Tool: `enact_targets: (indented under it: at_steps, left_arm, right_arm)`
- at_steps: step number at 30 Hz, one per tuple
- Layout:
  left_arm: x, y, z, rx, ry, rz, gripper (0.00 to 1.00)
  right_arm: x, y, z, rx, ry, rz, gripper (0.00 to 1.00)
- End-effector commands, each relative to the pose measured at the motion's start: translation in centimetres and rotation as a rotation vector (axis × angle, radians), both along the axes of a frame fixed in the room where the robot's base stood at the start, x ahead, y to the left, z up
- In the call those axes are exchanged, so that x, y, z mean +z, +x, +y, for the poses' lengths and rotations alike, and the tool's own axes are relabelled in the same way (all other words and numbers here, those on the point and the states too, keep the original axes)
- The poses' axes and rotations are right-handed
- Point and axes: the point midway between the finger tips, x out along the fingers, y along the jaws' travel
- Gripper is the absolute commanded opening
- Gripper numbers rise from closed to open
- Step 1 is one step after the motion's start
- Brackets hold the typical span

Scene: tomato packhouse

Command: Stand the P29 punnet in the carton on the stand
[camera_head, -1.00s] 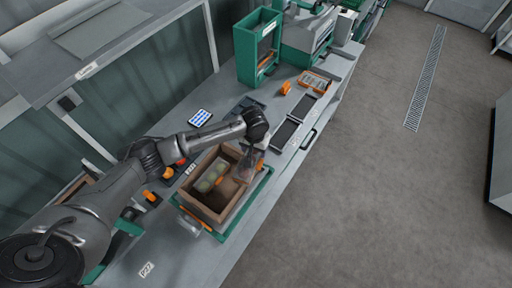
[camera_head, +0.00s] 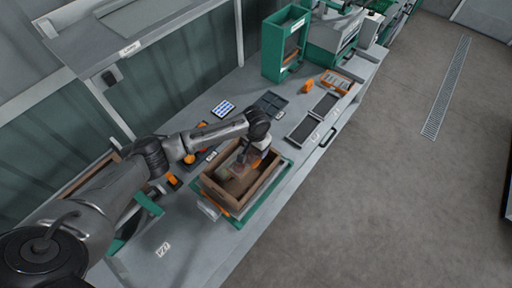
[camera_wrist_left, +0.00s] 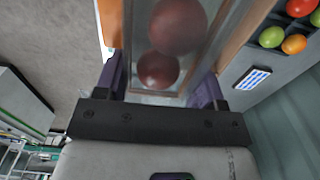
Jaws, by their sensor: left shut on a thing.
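The brown carton (camera_head: 221,197) sits on the green stand (camera_head: 238,222) on the bench, open at the top. My left gripper (camera_head: 255,158) is over the carton's far part, pointing down. It is shut on a clear punnet (camera_wrist_left: 150,92) with dark red tomatoes, seen between the purple fingers in the left wrist view. A brown carton wall (camera_wrist_left: 238,48) shows beside the punnet there. I cannot tell whether the punnet touches the carton floor, and its label is not readable. Something greenish shows inside the carton, partly hidden by my arm. My right gripper is out of view.
Loose tomatoes (camera_wrist_left: 294,44) lie in a dark holder on the bench beside the carton. A blue-and-white panel (camera_head: 223,108) lies behind. Dark trays (camera_head: 303,130) and a green frame (camera_head: 287,45) stand farther along. A bench label (camera_head: 163,249) lies in front, with clear bench around it.

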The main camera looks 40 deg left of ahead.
Motion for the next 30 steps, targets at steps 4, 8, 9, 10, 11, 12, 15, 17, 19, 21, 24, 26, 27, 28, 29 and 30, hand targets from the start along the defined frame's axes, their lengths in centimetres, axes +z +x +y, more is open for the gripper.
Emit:
enact_targets:
  at_steps: [4, 8, 9, 10, 11, 12, 15, 17, 19, 21, 24, 26, 27, 28, 29, 30]
  left_arm:
    - [-1.3, 0.0, 0.0, -0.002, 0.0, -0.001, 0.41]
    - [-2.4, 0.0, 0.0, -0.001, 0.001, -0.001, 0.41]
    - [-2.7, 0.0, 0.0, -0.001, 0.001, -0.001, 0.41]
    - [-2.9, 0.0, 0.0, -0.001, 0.001, -0.002, 0.41]
    - [-3.2, 0.0, 0.0, 0.0, 0.001, -0.002, 0.41]
    - [-3.5, 0.0, 0.0, 0.0, 0.001, -0.002, 0.41]
    - [-4.2, 0.0, 0.0, 0.0, 0.001, -0.002, 0.41]
    - [-4.7, 0.0, 0.0, -0.001, 0.001, -0.002, 0.41]
    - [-5.2, 0.0, 0.0, -0.001, 0.001, -0.002, 0.41]
    - [-5.5, 0.0, 0.0, 0.0, 0.0, 0.0, 0.41]
    - [-6.5, 0.0, 0.0, 0.0, 0.0, 0.001, 0.41]
    - [-7.1, 0.0, 0.0, 0.0, 0.0, 0.001, 0.41]
    - [-7.5, 0.0, 0.0, 0.0, 0.0, 0.001, 0.41]
    - [-7.7, 0.0, 0.0, 0.0, 0.0, 0.001, 0.41]
    - [-8.0, 0.0, 0.0, 0.0, 0.0, 0.001, 0.41]
    - [-8.4, 0.0, 0.0, 0.0, 0.0, 0.0, 0.41]
  right_arm:
    - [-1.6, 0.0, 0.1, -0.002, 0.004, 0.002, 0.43]
    - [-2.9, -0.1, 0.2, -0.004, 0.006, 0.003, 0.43]
    - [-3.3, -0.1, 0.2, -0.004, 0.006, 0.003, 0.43]
    - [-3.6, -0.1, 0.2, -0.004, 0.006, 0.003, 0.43]
    - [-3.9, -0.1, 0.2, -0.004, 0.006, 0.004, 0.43]
    - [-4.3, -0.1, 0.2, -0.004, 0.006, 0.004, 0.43]
    - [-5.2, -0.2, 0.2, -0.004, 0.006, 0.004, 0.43]
    - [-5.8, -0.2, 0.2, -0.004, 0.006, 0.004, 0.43]
    - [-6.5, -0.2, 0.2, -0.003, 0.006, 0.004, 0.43]
    - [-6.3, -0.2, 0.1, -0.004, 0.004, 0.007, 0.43]
    - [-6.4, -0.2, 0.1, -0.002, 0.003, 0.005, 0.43]
    - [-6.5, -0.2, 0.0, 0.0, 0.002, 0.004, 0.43]
    - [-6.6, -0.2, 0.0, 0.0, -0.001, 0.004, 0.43]
    - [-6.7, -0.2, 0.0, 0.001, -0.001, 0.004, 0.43]
    - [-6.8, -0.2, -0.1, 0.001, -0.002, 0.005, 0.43]
    - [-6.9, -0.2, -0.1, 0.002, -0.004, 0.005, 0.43]
